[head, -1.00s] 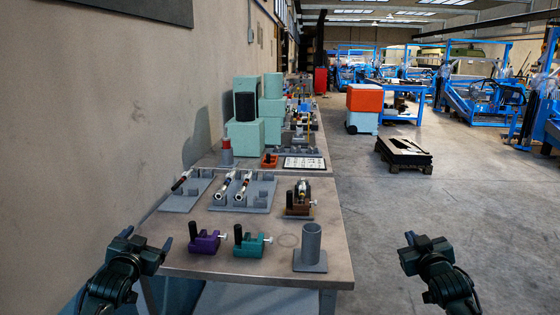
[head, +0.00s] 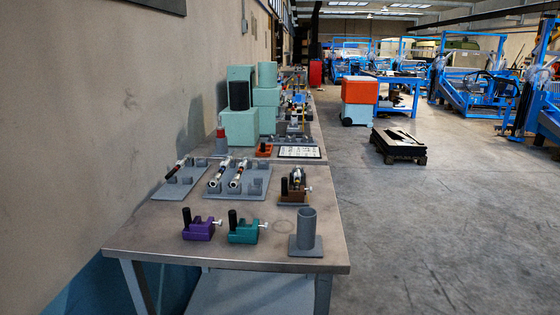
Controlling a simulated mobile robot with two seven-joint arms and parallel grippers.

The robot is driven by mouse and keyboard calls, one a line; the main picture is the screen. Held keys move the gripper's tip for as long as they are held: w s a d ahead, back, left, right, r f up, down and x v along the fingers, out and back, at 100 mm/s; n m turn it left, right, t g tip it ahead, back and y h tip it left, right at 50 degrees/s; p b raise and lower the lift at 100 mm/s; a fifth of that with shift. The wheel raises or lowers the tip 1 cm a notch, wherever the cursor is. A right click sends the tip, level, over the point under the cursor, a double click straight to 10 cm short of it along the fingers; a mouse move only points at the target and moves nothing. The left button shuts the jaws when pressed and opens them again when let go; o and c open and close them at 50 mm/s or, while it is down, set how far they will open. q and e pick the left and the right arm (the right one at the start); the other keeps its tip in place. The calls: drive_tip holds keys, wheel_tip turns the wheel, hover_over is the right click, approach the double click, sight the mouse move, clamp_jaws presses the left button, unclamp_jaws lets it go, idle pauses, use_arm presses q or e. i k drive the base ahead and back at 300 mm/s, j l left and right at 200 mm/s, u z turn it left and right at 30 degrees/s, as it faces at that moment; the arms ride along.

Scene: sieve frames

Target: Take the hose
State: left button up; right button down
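I cannot pick out a hose with certainty. Short tube-like pieces with dark and light bands lie on grey holders in the head view: one on the left holder (head: 180,168), two side by side on the middle holder (head: 238,176). A brown fixture (head: 294,190) to their right holds a small dark and light piece. A purple clamp (head: 198,229) and a teal clamp (head: 243,231) stand at the table's front, with an upright grey tube on a base (head: 306,232) to their right. Neither of my grippers is in view.
These stand on a metal-topped table (head: 160,246) along the left wall. Behind are stacked pale green boxes (head: 240,128), a red-topped grey cone (head: 221,142) and a white sheet (head: 299,152). The floor to the right is clear up to a black pallet load (head: 398,145).

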sight(298, 174)
drive_tip(key=i+l+z, duration=0.15)
drive_tip(key=z, duration=0.2)
drive_tip(key=i+l+z, duration=0.1)
drive_tip(key=i+z, duration=0.2)
drive_tip(key=i+l+z, duration=0.1)
drive_tip(key=z, duration=0.25)
drive_tip(key=i+l+z, duration=0.25)
drive_tip(key=i+z, duration=0.2)
drive_tip(key=i, duration=0.15)
drive_tip(key=i+z, duration=0.5)
drive_tip(key=i+u, duration=0.3)
drive_tip(key=u, duration=0.15)
drive_tip(key=i+l+u, duration=0.15)
drive_tip(key=i+u, duration=0.2)
drive_tip(key=u, duration=0.15)
drive_tip(key=i+l+u, duration=0.2)
drive_tip(key=u, duration=0.25)
drive_tip(key=i+l+u, duration=0.1)
drive_tip(key=u, duration=0.4)
drive_tip(key=i+l+u, duration=0.2)
drive_tip(key=u, duration=0.25)
drive_tip(key=i+l+u, duration=0.25)
drive_tip(key=u, duration=0.25)
